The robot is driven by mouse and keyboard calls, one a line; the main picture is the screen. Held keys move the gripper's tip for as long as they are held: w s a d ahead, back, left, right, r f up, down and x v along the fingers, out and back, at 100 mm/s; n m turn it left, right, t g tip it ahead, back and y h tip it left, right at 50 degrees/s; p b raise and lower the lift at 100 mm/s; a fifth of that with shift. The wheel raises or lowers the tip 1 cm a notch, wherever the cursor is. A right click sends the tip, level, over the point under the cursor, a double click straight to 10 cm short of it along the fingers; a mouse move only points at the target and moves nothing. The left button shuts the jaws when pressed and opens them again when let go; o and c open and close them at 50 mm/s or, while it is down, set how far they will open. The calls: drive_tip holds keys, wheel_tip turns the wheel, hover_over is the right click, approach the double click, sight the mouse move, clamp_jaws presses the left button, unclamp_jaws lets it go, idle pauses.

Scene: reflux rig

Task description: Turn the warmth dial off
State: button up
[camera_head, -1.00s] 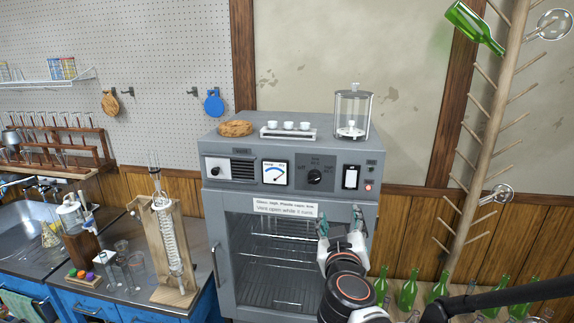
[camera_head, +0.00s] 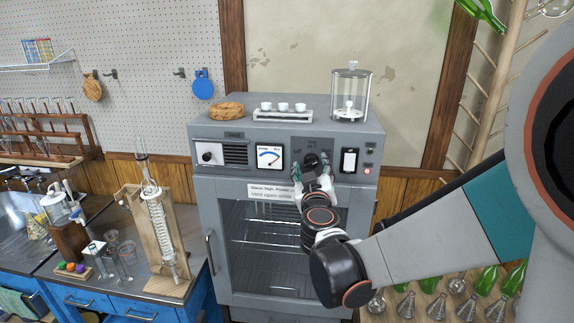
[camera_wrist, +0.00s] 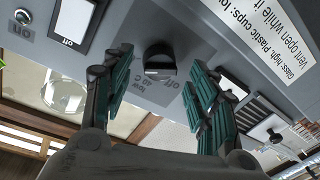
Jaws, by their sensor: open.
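The warmth dial is a black knob (camera_head: 311,160) on the upper front panel of a grey cabinet (camera_head: 215,240). In the wrist view the same knob (camera_wrist: 160,58) shows with a pale mark on its face, near printed words including "off" and "low 40 C". My gripper (camera_head: 314,180) is open in front of the knob, just below it in the head view. In the wrist view its teal-padded fingers (camera_wrist: 160,85) stand on either side of the knob, with nothing held. Contact with the knob cannot be seen.
A white rocker switch (camera_head: 349,160) and red light (camera_head: 367,170) sit right of the dial; a gauge (camera_head: 269,157) and smaller knob (camera_head: 208,157) sit left. A glass jar (camera_head: 350,95), small cups (camera_head: 283,107) and cork ring (camera_head: 227,110) stand on the cabinet top.

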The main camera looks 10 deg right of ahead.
sight(311, 162)
drive_tip(key=shift+x, duration=1.15)
drive_tip(key=c, duration=1.1)
